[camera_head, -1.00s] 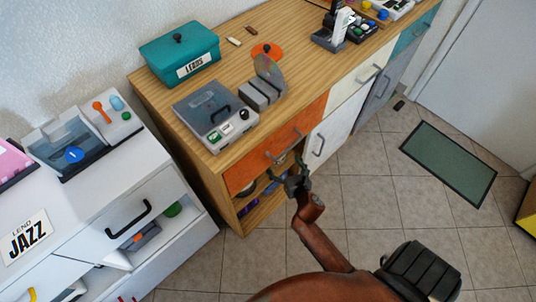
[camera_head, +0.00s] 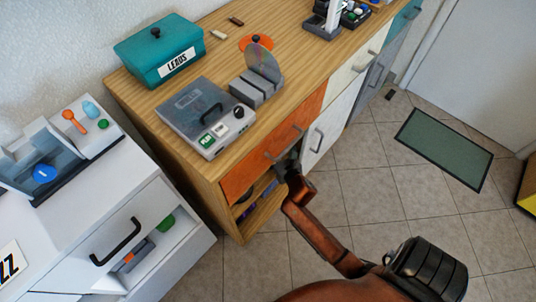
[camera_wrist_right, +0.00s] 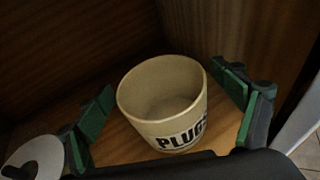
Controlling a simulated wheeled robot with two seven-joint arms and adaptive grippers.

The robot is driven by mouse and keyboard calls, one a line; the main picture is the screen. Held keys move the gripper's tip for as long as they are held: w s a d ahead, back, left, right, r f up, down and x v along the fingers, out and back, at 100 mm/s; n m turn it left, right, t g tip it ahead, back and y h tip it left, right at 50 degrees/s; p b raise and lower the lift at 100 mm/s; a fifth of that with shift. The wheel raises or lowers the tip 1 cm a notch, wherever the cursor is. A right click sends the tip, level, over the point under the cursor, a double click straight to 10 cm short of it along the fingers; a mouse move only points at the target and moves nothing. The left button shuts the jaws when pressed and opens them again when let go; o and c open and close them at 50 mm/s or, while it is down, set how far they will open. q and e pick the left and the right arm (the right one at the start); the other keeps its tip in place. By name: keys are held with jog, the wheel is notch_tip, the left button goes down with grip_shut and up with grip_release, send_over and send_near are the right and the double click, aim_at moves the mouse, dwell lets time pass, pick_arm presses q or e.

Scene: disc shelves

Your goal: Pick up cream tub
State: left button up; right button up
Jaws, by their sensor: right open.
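The cream tub (camera_wrist_right: 165,105), with a "PLUGS" label on its front, stands upright on a wooden shelf in the right wrist view. It looks empty inside. My right gripper (camera_wrist_right: 168,100) is open, with one green-padded finger on each side of the tub and a gap visible on both sides. In the head view the right gripper (camera_head: 288,170) reaches into the open compartment under the orange drawer; the tub is hidden there. My left gripper is not in view.
Wooden walls (camera_wrist_right: 215,30) enclose the shelf behind and beside the tub. A white disc (camera_wrist_right: 35,160) lies at the lower left of the wrist view. The orange drawer (camera_head: 270,150) with its handle is just above my right gripper. Tiled floor (camera_head: 350,185) is free in front.

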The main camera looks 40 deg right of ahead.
jog(key=c, duration=1.7)
jog(key=shift+c, duration=0.6)
jog(key=shift+w+r, duration=0.1)
jog(key=shift+r, duration=0.1)
